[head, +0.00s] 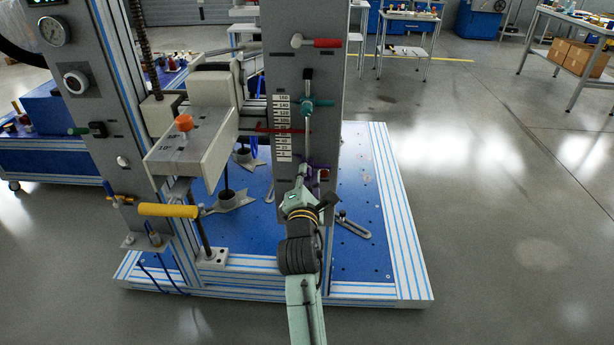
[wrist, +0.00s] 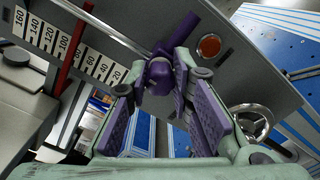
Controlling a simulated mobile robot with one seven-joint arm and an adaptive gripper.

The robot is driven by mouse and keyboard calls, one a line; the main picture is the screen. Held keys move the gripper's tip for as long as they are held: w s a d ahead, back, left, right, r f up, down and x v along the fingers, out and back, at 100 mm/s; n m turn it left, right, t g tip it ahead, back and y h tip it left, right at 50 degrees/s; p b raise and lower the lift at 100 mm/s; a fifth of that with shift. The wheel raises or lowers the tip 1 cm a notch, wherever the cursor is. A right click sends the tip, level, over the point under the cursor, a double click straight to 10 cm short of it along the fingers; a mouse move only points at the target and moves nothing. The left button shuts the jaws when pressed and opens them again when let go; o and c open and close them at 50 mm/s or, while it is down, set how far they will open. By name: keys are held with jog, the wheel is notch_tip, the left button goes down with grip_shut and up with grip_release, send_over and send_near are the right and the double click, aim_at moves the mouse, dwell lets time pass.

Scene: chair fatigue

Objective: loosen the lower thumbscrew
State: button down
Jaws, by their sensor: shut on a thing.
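The lower thumbscrew is the purple knob (wrist: 158,76) at the lower end of the scale rod on the grey upright panel. In the head view the purple thumbscrew (head: 320,167) shows only in part behind my gripper (head: 304,172). In the wrist view my gripper (wrist: 155,84) has its two purple-padded fingers on either side of the knob, shut on it. The upper thumbscrew is a teal knob (head: 308,106) higher on the same rod, clear of my gripper.
A white scale (head: 283,125) with a red pointer (head: 275,129) lies left of the rod. An orange-red disc (wrist: 208,45) sits close right of the knob. A red-handled lever (head: 325,43) is higher up. The blue slotted base (head: 365,245) is below; open floor lies right.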

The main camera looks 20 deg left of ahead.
dwell(0.4)
jog(key=c, duration=1.4)
grip_release()
jog(key=v, duration=1.2)
